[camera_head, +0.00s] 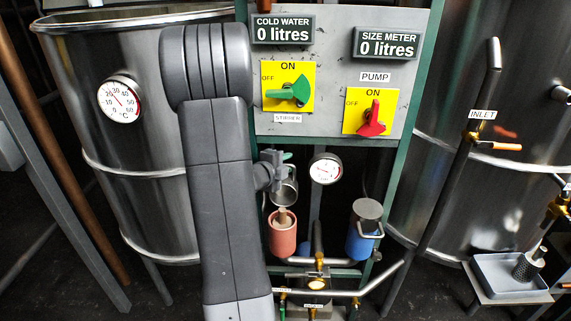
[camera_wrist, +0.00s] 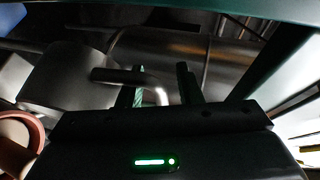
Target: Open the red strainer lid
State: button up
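The red strainer (camera_head: 283,240) stands below my gripper with its top uncovered; a pale cylindrical piece shows in its mouth. Its rim also shows at the left edge of the wrist view (camera_wrist: 37,132). The grey metal strainer lid (camera_head: 287,190) is tilted up above and behind the mouth. In the wrist view the lid (camera_wrist: 62,78) has a bent bar handle (camera_wrist: 120,76) reaching across to my gripper (camera_wrist: 162,85). My fingers stand apart, with the handle's bend between them and a gap towards the right finger. My gripper (camera_head: 272,170) is partly hidden by my arm in the head view.
A blue strainer (camera_head: 361,243) with its grey lid on stands to the right. A gauge (camera_head: 325,169) and the control panel (camera_head: 340,60) are close by. Steel pipes (camera_head: 330,291) run below. Large steel tanks (camera_head: 150,150) stand on both sides.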

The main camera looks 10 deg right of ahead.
jog(key=shift+d, duration=0.1)
grip_shut()
jog(key=shift+s, duration=0.1)
jog(key=shift+s+a+r+b, duration=0.2)
jog(key=shift+s+b, duration=0.1)
jog(key=shift+s, duration=0.15)
jog(key=shift+s+a+r+b, duration=0.15)
jog(key=shift+s+b, duration=0.1)
jog(key=shift+s, duration=0.15)
jog(key=shift+r, duration=0.15)
grip_release()
jog(key=shift+s, duration=0.2)
